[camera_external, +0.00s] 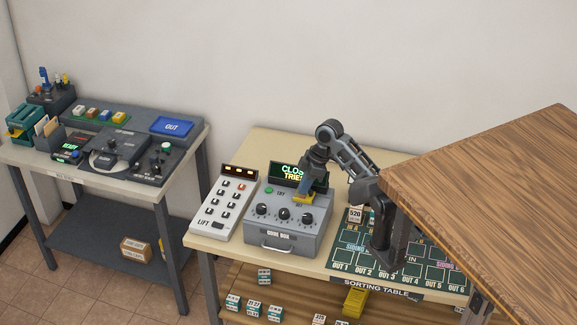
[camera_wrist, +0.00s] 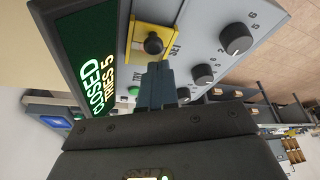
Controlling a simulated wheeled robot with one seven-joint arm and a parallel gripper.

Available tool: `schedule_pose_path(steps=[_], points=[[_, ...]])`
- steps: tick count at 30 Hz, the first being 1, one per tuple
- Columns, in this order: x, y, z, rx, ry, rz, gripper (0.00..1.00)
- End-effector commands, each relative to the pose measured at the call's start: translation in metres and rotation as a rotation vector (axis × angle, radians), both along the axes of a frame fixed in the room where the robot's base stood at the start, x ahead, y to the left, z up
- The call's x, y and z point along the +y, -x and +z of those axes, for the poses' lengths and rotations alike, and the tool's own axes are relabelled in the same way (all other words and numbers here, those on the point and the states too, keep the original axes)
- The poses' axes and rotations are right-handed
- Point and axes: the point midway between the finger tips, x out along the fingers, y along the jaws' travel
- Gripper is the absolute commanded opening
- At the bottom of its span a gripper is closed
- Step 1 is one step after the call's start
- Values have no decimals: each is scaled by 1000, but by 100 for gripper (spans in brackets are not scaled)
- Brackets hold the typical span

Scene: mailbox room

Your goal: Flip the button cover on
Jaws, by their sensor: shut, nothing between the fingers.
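The grey code box (camera_external: 285,238) stands on the sorting table, with several black knobs on its face. Its display (camera_wrist: 85,60) reads CLOSED and TRIES 5. A yellow piece (camera_wrist: 137,48) with a round black button or knob (camera_wrist: 153,45) sits beside the SET label; it also shows in the external view (camera_external: 304,199). I cannot tell how the cover stands. My gripper (camera_wrist: 160,72) is shut and empty, its fingertips close to the black knob's near side. In the external view my gripper (camera_external: 305,190) is just above the yellow piece and partly hides it. Contact is unclear.
A white LIFT panel (camera_external: 225,204) stands left of the code box. A green sorting mat (camera_external: 350,262) lies to the right, near my arm. A wooden top (camera_external: 490,190) fills the right foreground. A separate side table (camera_external: 45,163) with devices stands at left.

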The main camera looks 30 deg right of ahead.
Motion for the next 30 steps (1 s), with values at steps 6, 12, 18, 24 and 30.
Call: schedule_pose_path(steps=[6,12,18,24,30], points=[[-5,2,-2,1,0,0,0],[-5,2,-1,1,0,0,0],[-19,15,2,4,-1,-2,0],[-38,35,1,2,-1,-2,0],[-44,40,-1,2,1,-1,0]])
